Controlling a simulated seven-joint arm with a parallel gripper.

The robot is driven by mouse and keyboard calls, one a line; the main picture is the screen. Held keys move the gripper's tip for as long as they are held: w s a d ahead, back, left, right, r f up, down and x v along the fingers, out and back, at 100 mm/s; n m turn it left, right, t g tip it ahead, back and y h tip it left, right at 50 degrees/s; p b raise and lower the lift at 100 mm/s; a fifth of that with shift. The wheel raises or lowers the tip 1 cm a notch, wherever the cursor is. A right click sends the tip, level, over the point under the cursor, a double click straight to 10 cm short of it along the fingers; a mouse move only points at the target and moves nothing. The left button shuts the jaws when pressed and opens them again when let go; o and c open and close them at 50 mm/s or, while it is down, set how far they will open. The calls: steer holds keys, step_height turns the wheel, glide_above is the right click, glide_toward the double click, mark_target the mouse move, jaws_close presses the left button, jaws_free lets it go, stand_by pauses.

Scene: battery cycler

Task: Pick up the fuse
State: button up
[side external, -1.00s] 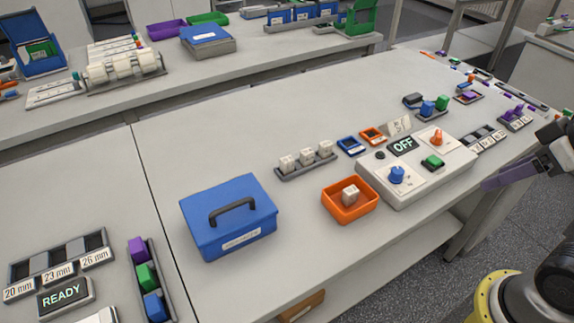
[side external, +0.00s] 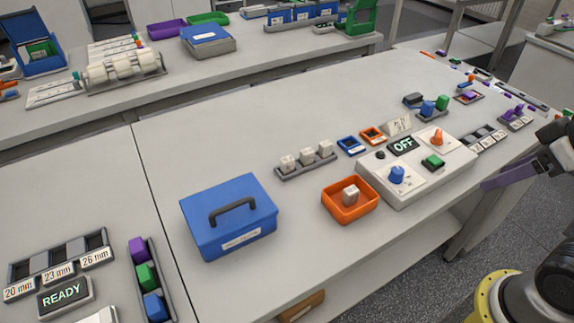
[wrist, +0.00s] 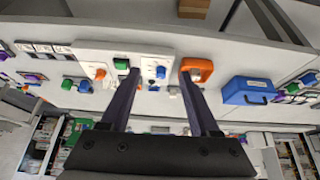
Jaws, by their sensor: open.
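No label names the fuse, and I cannot tell for sure which object it is. Small white blocks stand in a grey rack (side external: 305,166), and one more white block (side external: 350,193) sits inside the orange tray (side external: 336,214). The tray also shows in the wrist view (wrist: 205,65). My gripper (side external: 488,184) is at the right edge of the side view, off the table's front side, apart from everything. In the wrist view my gripper (wrist: 160,76) has its two fingers spread with nothing held between them.
A white cycler panel (side external: 452,171) reads OFF and carries knobs and a green button. A blue handled box (side external: 205,237) stands left of the tray. Small blue (side external: 350,146) and orange (side external: 372,136) trays lie behind. The table's middle back is clear.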

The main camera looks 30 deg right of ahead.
steer(key=w+a+r+n, duration=0.1)
steer(key=w+r+n, duration=0.7)
steer(key=r, duration=0.3)
steer(key=w+a+r+n+g, duration=0.1)
steer(key=w+a+r+n, duration=0.15)
steer(key=w, duration=0.35)
steer(key=n+g, duration=0.5)
steer(key=n, duration=0.3)
glide_above(287, 159)
step_height(287, 159, down, 16)
steer(key=f, duration=0.1)
steer(key=shift+m, duration=0.25)
steer(key=f, duration=0.7)
steer(key=shift+s+a, duration=0.1)
steer(key=shift+a, duration=0.1)
steer(key=shift+d+f, duration=0.2)
steer(key=shift+f, duration=2.8)
